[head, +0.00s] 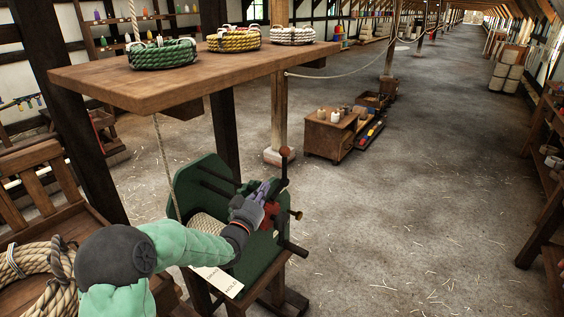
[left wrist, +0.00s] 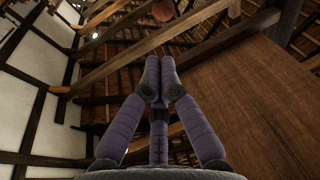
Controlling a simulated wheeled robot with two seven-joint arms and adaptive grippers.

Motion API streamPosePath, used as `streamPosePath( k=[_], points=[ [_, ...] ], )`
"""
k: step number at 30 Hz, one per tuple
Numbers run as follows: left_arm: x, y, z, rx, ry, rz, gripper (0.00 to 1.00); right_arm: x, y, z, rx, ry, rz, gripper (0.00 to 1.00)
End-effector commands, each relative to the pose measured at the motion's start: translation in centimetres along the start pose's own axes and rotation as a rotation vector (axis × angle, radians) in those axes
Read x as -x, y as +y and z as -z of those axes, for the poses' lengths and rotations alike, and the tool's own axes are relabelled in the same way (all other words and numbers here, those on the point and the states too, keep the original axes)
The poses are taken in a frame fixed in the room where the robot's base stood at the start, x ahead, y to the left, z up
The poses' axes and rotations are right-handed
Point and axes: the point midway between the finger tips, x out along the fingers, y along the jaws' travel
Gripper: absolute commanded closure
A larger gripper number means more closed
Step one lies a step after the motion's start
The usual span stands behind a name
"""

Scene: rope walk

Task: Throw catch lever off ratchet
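A green winch (head: 262,262) stands on a wooden stand, with pale rope (head: 207,228) wound on its drum. A red part (head: 271,213), perhaps the catch or its lever, shows at its right side beside my left gripper. The ratchet's teeth are hidden. My left gripper (head: 270,188) is over the winch's upper right side; its purple-grey fingers meet at the tips in the left wrist view (left wrist: 160,78). Nothing shows between them. Whether they touch the lever I cannot tell. My right gripper is not in view.
A dark upright handle with a round brown knob (head: 286,153) rises just beyond my left gripper. A brass-ended knob (head: 296,214) sticks out at right. A wooden shelf (head: 180,85) with rope coils overhangs the winch.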

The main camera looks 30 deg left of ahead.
Motion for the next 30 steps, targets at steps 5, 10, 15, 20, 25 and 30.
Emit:
streamPosePath(
  k=[5, 10, 15, 20, 25, 30],
  points=[
    [-0.1, 0.0, -0.1, 0.001, -0.001, 0.0, 1.0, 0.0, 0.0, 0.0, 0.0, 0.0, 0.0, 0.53],
    [-1.5, 0.0, -0.1, 0.001, -0.001, 0.0, 1.0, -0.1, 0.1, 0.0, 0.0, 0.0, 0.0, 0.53],
    [-4.4, 0.1, -0.2, 0.001, -0.001, -0.001, 1.0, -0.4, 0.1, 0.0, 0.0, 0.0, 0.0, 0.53],
    [-7.4, 0.1, -0.2, 0.002, -0.001, -0.001, 1.0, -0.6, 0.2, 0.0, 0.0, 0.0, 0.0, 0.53],
    [-10.5, 0.1, -0.2, 0.001, -0.001, -0.001, 1.0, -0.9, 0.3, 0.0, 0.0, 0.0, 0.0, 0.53],
    [-12.7, 0.0, -0.2, 0.001, -0.002, 0.0, 1.0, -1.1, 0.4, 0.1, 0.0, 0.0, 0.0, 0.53]
  ],
)
